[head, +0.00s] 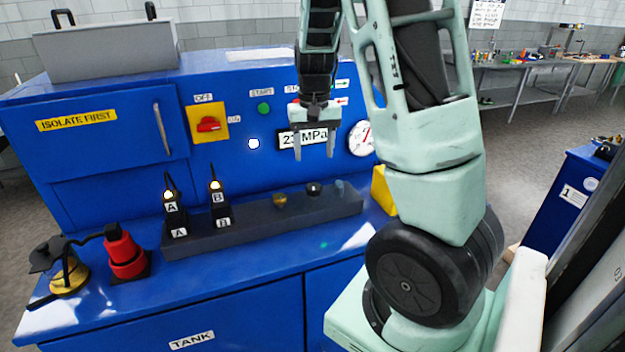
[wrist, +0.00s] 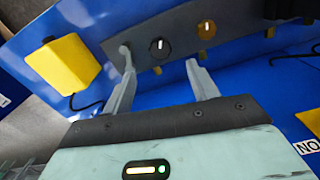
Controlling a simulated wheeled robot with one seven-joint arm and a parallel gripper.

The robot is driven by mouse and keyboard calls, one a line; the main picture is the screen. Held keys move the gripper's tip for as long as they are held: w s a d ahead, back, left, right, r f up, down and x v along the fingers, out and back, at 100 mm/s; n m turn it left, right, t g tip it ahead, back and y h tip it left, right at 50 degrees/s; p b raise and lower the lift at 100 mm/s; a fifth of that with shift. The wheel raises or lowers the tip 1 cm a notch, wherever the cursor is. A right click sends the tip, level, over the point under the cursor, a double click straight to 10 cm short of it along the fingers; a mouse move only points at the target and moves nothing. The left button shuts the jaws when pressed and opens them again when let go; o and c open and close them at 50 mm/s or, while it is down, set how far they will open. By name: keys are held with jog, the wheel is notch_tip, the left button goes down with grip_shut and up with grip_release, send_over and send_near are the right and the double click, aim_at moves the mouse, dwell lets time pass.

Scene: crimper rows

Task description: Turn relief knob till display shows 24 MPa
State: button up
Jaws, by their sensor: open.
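The display (head: 290,139) on the blue panel reads what looks like 23 MPa; a finger partly covers it. On the dark sloped block are a black knob with a white mark (wrist: 160,46) and a brass knob with a white mark (wrist: 207,29). In the head view the black knob (head: 313,189) is right of the brass one (head: 280,200). No label shows which is the relief knob. My gripper (head: 314,154) is open and empty, pointing down above the block. In the wrist view its fingertips (wrist: 159,56) stand either side of the black knob, apparently not touching it.
A round gauge (head: 362,138) is right of the display, partly behind my arm. Plugs A (head: 174,215) and B (head: 219,201) stand at the block's left end. A yellow box (head: 382,190) is at its right. A red switch (head: 208,124) is on the panel.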

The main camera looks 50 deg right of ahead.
aim_at(314, 187)
notch_tip(314, 187, down, 10)
jog(key=shift+r+p, duration=0.1)
jog(key=shift+p, duration=0.55)
jog(key=c, duration=1)
